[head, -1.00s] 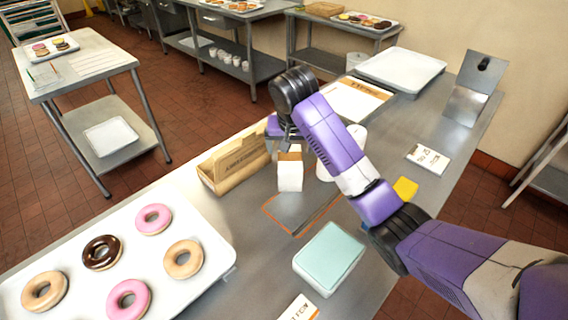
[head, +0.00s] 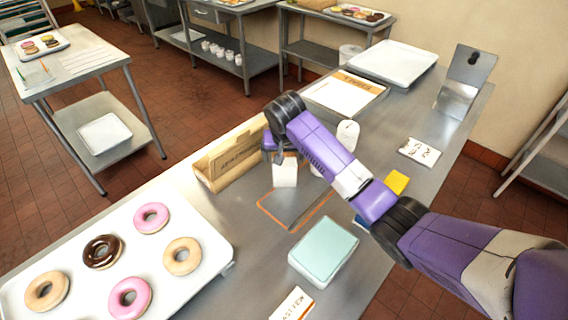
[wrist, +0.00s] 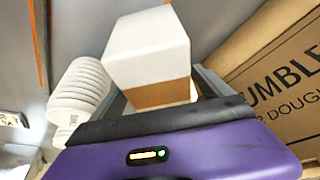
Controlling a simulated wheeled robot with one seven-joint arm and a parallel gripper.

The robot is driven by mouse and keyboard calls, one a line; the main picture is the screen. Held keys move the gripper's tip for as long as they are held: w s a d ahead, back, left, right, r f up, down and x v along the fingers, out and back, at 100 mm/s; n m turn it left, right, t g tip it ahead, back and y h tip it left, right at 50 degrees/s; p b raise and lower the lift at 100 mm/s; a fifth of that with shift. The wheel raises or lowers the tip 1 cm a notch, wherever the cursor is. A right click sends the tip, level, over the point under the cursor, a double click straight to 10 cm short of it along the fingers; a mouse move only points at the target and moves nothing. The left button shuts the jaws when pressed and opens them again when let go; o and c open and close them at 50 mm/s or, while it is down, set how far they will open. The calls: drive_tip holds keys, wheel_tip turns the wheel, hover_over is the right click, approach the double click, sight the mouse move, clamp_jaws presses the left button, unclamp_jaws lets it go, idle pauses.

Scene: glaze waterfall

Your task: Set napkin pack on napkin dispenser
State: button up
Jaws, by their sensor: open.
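A small white block with a brown band, likely the napkin pack (head: 285,172), stands upright on the steel counter, beside the open cardboard box. In the wrist view the napkin pack (wrist: 148,50) lies between the fingers, its brown band near the gripper body. My gripper (head: 283,153) is open, just above and around the pack's top; finger contact cannot be told. The napkin dispenser is not certain: an upright bent-metal stand (head: 459,88) at the counter's back right may be it. An orange-outlined dark rectangle (head: 292,206) lies in front of the pack.
The cardboard box (head: 232,157) is close at the left of my gripper. Ribbed white stacked cups (wrist: 78,100) are close on its other side. A donut tray (head: 205,225), teal-topped box (head: 323,248), yellow block (head: 397,182) and white tray (head: 392,64) also occupy the counter.

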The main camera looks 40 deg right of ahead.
drive_tip(key=shift+f, duration=0.25)
idle(0.4)
drive_tip(key=c, duration=1.7)
drive_tip(key=shift+r, duration=0.1)
